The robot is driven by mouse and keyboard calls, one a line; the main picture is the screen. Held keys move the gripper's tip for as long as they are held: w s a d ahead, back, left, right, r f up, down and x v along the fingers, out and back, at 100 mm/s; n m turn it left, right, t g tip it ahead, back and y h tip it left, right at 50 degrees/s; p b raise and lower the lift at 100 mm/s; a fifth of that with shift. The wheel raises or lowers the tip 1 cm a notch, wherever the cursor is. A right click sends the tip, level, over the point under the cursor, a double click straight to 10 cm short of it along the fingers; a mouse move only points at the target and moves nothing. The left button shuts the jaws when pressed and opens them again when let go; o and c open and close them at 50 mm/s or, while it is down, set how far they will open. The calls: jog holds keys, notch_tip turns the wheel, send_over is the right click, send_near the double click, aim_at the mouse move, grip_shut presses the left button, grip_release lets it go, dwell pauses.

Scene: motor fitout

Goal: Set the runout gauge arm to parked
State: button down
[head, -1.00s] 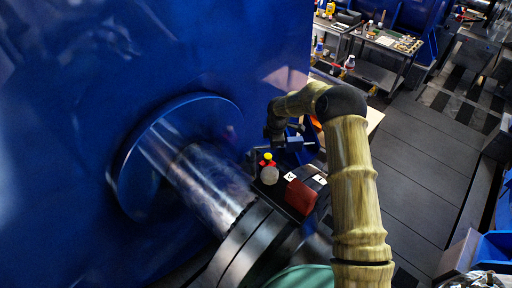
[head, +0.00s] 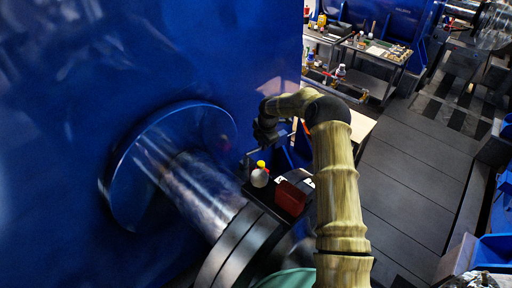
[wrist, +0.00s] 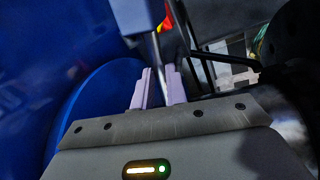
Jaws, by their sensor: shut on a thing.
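My gripper (wrist: 158,88) shows in the wrist view with its two pale lilac fingers close together on a thin grey metal rod, which I take to be the gauge arm (wrist: 157,55). The rod's lower end is hidden between the fingers. In the head view, my gripper's dark wrist is beside the blue housing, beyond the shaft (head: 195,185). A thin light rod (head: 247,158) shows just below it. The fingertips are too small to make out there.
A black tray (head: 291,203) by the shaft coupling holds a dark red box (head: 291,197) and a pale bottle with a yellow cap (head: 260,175). The large blue housing (head: 200,60) fills the left. Carts (head: 378,50) stand at the back; the grey floor (head: 410,160) at right is open.

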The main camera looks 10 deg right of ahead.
jog(key=shift+w+a+f+n, duration=0.15)
jog(key=shift+f+n, duration=0.15)
jog(key=shift+n, duration=0.2)
jog(key=c, duration=1.7)
grip_release()
jog(key=o, duration=0.3)
jog(key=shift+w, duration=0.2)
jog(key=shift+r, duration=0.15)
notch_tip(320, 180, up, 17)
jog(key=s+d+p, duration=0.1)
jog(key=s+p, duration=0.2)
jog(key=p, duration=0.6)
jog(key=shift+d, duration=0.35)
